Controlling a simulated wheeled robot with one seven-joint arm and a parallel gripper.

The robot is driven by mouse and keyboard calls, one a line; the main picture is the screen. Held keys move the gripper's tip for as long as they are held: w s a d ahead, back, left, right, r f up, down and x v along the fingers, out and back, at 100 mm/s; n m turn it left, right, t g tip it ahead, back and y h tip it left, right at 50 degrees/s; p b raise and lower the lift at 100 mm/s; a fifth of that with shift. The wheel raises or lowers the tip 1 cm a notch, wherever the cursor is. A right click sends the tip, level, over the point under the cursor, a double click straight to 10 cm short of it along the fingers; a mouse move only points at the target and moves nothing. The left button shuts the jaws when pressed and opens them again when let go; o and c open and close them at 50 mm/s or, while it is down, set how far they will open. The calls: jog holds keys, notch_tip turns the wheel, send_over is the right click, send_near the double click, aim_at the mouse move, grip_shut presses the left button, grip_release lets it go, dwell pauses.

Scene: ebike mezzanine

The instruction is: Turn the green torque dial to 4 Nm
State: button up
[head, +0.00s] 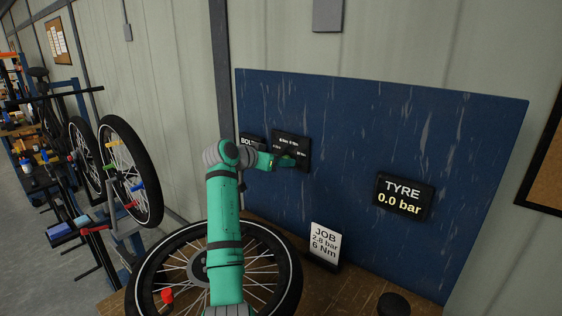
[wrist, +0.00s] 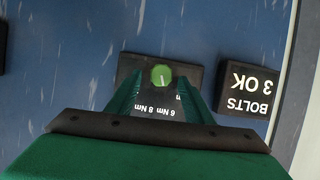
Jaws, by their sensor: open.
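The green torque dial (wrist: 161,75) sits on a dark panel (wrist: 128,68) on the blue board. A pale mark on the dial points down in the wrist view, towards the upside-down "6 Nm" and "8 Nm" labels; I cannot tell which setting it is at. Other labels are hidden or too small to read. My gripper (wrist: 160,84) is open, with a finger on either side of the dial; I cannot tell if they touch it. In the head view my gripper (head: 291,160) is at the panel (head: 303,142) and covers the dial.
A BOLTS display (wrist: 252,91) reading "3 OK" is beside the panel. A TYRE display (head: 404,196) reads 0.0 bar. A JOB card (head: 325,244) reads 2.8 bar, 6 Nm. A spoked wheel (head: 284,243) lies below my arm on the wooden bench (head: 350,290).

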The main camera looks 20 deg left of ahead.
jog(key=shift+w+d+f, duration=0.1)
jog(key=shift+w+f, duration=0.1)
jog(key=shift+w, duration=0.25)
jog(key=c, duration=1)
jog(key=shift+c, duration=0.2)
jog(key=shift+w+n, duration=0.1)
jog(key=shift+n, duration=0.2)
jog(key=shift+w+a+f+n+g+h, duration=0.1)
jog(key=shift+a+n+g+h, duration=0.1)
jog(key=shift+n+h, duration=0.85)
jog(key=shift+a+f+n+g+h, duration=0.15)
jog(key=shift+n+h, duration=0.6)
jog(key=shift+n, duration=0.6)
